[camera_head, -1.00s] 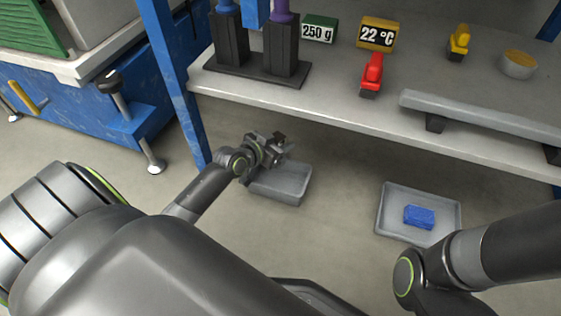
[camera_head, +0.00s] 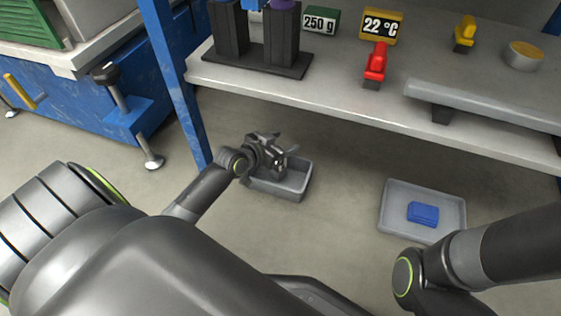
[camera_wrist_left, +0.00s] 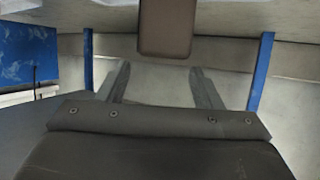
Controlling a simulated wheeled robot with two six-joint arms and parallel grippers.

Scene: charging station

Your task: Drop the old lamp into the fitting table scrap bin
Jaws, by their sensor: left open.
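My left gripper (camera_head: 284,155) is above a grey open bin (camera_head: 299,187) on the floor under the table edge. The bin is partly hidden by the gripper, and I cannot see all of its inside. In the left wrist view the two fingers (camera_wrist_left: 162,88) are spread apart with nothing between them. A dark brownish block (camera_wrist_left: 165,28) shows at the top of that view; I cannot tell what it is. I cannot make out an old lamp for certain in either view. My right gripper is not in view.
A shallow grey tray (camera_head: 391,222) with a blue block (camera_head: 423,213) stands on the floor to the right. The table (camera_head: 330,95) overhangs both, with a blue post (camera_head: 178,85) at its left. On it are a red item (camera_head: 375,62), a yellow item (camera_head: 465,33) and a black holder (camera_head: 258,60).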

